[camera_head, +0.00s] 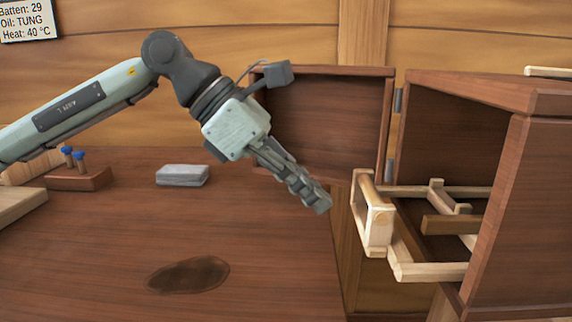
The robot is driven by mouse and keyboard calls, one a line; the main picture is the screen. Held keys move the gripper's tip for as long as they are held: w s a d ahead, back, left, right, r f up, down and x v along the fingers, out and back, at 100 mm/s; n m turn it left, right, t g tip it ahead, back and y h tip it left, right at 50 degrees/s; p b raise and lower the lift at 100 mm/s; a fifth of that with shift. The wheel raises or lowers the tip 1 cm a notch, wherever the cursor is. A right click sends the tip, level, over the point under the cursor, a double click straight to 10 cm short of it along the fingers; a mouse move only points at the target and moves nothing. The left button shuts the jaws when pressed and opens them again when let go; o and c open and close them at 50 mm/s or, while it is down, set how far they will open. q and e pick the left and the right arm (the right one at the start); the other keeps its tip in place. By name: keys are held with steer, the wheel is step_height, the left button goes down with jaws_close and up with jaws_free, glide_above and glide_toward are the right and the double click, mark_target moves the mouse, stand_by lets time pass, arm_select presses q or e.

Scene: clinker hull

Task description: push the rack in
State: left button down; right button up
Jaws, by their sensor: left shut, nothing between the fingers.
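The rack (432,271) is a pale wooden frame with crossbars, sticking out to the left from the open dark-red wooden cabinet (502,196). Its raised front handle frame (374,216) is at its left end. The rack's far right part is hidden behind the cabinet's near side. The cabinet door (330,118) is swung open behind my left arm. My left gripper (322,202) is shut and empty, pointing down to the right. In the picture its tips are a little left of the front handle frame, with a gap between. My right gripper is not in view.
A grey block (182,175) lies on the brown worktop (110,235). A small wooden holder (80,179) with blue-topped pegs stands at the left. A dark stain (188,275) marks the worktop's front, which is otherwise clear. A sign (25,20) hangs at top left.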

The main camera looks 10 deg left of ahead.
mark_target(354, 203)
arm_select(q)
steer(key=d, duration=0.2)
steer(key=d+f, duration=0.1)
steer(key=d, duration=0.1)
steer(key=shift+w+f+p, duration=0.1)
steer(key=shift+w+p, duration=0.25)
steer(key=shift+w, duration=0.05)
steer(key=shift+w+d, duration=0.2)
steer(key=shift+d, duration=0.4)
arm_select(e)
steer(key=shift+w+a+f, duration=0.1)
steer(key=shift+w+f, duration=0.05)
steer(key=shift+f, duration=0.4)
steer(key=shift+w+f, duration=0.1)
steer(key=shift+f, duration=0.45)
arm_select(q)
steer(key=shift+f, duration=0.1)
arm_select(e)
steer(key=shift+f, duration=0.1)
